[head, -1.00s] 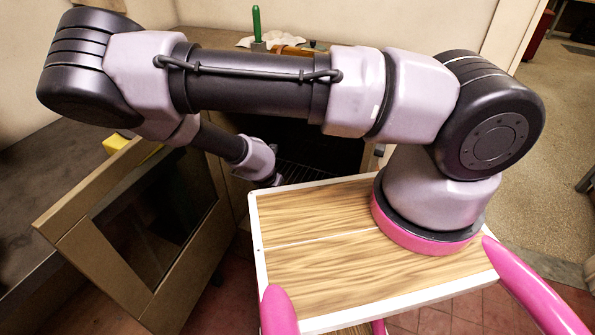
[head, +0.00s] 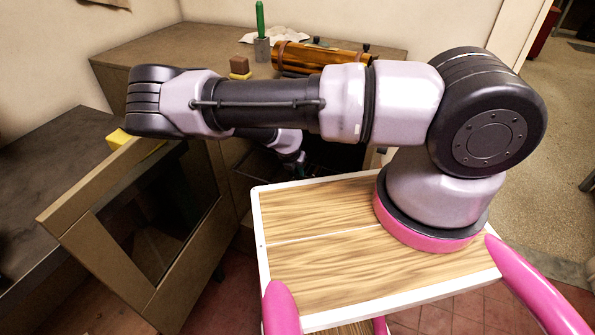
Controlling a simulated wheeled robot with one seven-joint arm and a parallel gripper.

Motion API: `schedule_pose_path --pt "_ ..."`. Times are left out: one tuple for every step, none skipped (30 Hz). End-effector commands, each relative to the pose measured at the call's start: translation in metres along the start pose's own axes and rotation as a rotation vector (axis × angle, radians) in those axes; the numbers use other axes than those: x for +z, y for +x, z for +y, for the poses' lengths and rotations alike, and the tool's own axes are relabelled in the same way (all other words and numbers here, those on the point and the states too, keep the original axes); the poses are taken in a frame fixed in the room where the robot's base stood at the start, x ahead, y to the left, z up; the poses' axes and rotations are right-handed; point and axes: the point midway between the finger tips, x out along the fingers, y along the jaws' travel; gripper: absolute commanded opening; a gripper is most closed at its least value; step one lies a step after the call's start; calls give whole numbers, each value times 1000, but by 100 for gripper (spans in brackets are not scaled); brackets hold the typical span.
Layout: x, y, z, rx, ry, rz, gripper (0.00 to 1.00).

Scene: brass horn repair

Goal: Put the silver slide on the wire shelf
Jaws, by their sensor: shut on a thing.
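My gripper (head: 301,164) reaches into the dark opening of the cabinet, past the far edge of my wooden top. Only its upper part shows, small and dark. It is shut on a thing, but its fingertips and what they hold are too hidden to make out. I cannot pick out the silver slide in the head view. The wire shelf (head: 258,166) shows as thin dark bars inside the opening, left of my gripper. My arm covers part of the opening.
The cabinet door (head: 75,235) hangs open at the left, with a yellow block (head: 136,141) beyond its top edge. On the cabinet top (head: 185,45) are a wood-brown cylinder (head: 320,60), a green-handled tool (head: 260,20) in a grey holder, a brown-and-yellow block (head: 239,67) and a white cloth (head: 285,34).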

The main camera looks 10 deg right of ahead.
Motion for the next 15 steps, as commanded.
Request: schedule_pose_path --pt "-1 1 0 1 -1 -1 0" --pt "-1 2 1 1 0 0 0" --pt "-1 2 1 1 0 0 0" --pt "-1 2 1 1 1 0 0" --pt "-1 1 1 1 1 0 0" --pt "-1 1 1 1 1 0 0" --pt "-1 1 1 1 1 0 0" --pt "-1 2 0 1 1 0 0" --pt "-1 2 0 1 1 0 0" --pt "-1 2 0 1 1 0 26" --pt "-1 2 0 1 1 0 37" --pt "-1 2 0 1 1 0 49" --pt "-1 2 0 1 1 0 49" --pt "-1 2 0 1 1 0 49" --pt "-1 2 0 1 1 0 49"
